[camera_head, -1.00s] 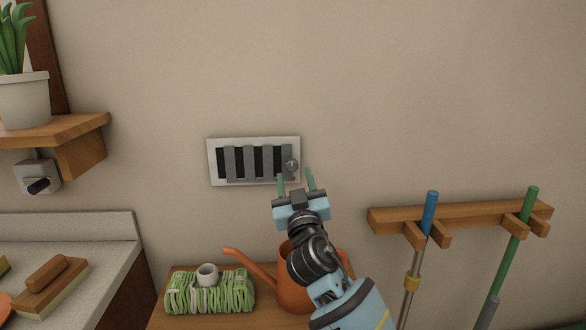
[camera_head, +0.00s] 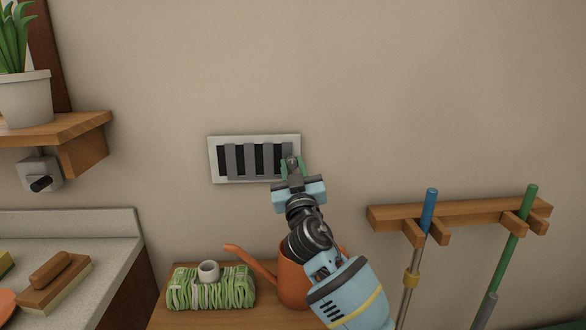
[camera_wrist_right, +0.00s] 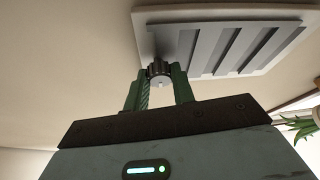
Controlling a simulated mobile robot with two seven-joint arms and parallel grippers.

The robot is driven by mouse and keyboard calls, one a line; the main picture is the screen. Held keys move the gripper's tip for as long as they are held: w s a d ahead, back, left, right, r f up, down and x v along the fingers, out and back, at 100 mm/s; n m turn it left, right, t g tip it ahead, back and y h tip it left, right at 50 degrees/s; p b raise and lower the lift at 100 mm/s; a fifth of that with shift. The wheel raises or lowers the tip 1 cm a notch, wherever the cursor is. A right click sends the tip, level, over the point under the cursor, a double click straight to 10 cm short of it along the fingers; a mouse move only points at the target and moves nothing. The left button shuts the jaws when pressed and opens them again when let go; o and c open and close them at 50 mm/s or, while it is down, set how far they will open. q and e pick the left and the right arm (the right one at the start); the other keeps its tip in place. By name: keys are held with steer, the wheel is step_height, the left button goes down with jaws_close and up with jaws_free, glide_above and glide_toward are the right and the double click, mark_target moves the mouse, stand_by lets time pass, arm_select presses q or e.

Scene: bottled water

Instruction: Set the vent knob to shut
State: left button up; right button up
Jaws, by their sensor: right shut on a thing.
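The vent (camera_head: 214,160) is a white-framed plate on the wall with grey vertical slats; dark gaps show between the slats in the head view. Its small grey knob (camera_head: 292,161) sits at the right end. My right gripper (camera_head: 292,168) is at the knob, with its green fingers on either side of it. In the right wrist view, the ribbed knob (camera_wrist_right: 159,73) is held between the fingertips of the right gripper (camera_wrist_right: 158,80), and the vent frame (camera_wrist_right: 222,14) is beyond it. My left gripper is not in view.
An orange watering can (camera_head: 292,284) and a green bundle (camera_head: 210,290) with a white roll (camera_head: 208,271) stand on a wooden surface below. A wooden rack (camera_head: 460,214) with long-handled tools is at right. A shelf (camera_head: 62,130) with a potted plant (camera_head: 25,98) is at left.

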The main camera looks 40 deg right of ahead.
jaws_close()
steer(key=shift+w+a+f, duration=0.1)
steer(key=shift+w+a, duration=0.1)
steer(key=shift+a, duration=0.05)
steer(key=shift+w+a+b, duration=0.45)
steer(key=shift+a+b, duration=0.2)
steer(key=shift+a, duration=0.2)
steer(key=o, duration=1)
jaws_free()
steer(key=shift+w+a, duration=0.1)
